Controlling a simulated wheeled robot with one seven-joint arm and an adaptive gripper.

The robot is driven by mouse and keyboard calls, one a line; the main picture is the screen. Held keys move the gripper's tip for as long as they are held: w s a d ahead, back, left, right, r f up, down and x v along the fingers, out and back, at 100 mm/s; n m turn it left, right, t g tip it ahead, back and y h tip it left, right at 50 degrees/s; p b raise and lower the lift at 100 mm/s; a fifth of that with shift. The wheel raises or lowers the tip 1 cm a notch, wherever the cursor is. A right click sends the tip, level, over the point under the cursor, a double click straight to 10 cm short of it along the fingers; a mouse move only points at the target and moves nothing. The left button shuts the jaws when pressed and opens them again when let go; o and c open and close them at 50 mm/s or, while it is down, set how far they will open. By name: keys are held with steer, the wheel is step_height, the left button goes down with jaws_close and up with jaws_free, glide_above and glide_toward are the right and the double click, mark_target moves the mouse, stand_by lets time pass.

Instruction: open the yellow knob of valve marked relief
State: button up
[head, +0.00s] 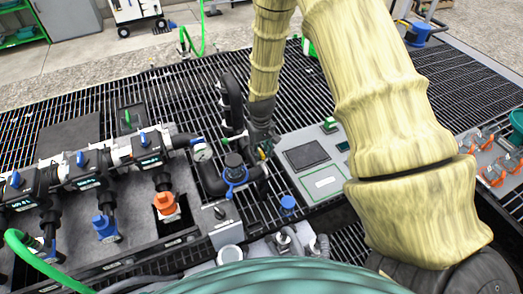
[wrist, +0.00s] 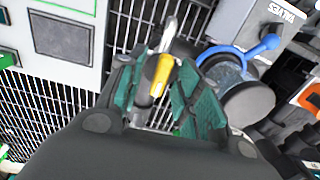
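The yellow knob (wrist: 160,75) is a slim lever on a metal stem, in the middle of the wrist view. My gripper (wrist: 158,82) has its teal fingers apart, one on each side of the yellow knob. The right finger looks very near it; I cannot tell whether it touches. In the head view my gripper (head: 263,143) points down beside the black pipework, and only a small yellow bit shows by it. No relief marking is readable in either view.
A black pipe fitting with a blue collar (wrist: 240,50) stands close to the right finger. The manifold's blue-handled valves (head: 82,160) and an orange fitting (head: 166,204) are at left. A grey panel (head: 322,182) lies right of my gripper, with floor grating around.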

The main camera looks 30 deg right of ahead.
mark_target(262, 152)
step_height(262, 152, up, 12)
stand_by(0.7)
stand_by(0.4)
steer(key=s+a+f+b, duration=0.1)
steer(key=s+a+f, duration=0.2)
steer(key=s+f, duration=0.6)
steer(key=s+a+f, duration=0.2)
steer(key=s+f, duration=0.5)
steer(key=f, duration=0.4)
steer(key=s+a+f, duration=0.2)
steer(key=s+f, duration=0.2)
steer(key=s, duration=0.5)
steer(key=s+a+f+b, duration=0.1)
steer(key=s+f, duration=0.3)
steer(key=s, duration=0.5)
steer(key=shift+s+a+f, duration=0.15)
steer(key=shift+s+a, duration=0.2)
steer(key=shift+s, duration=0.05)
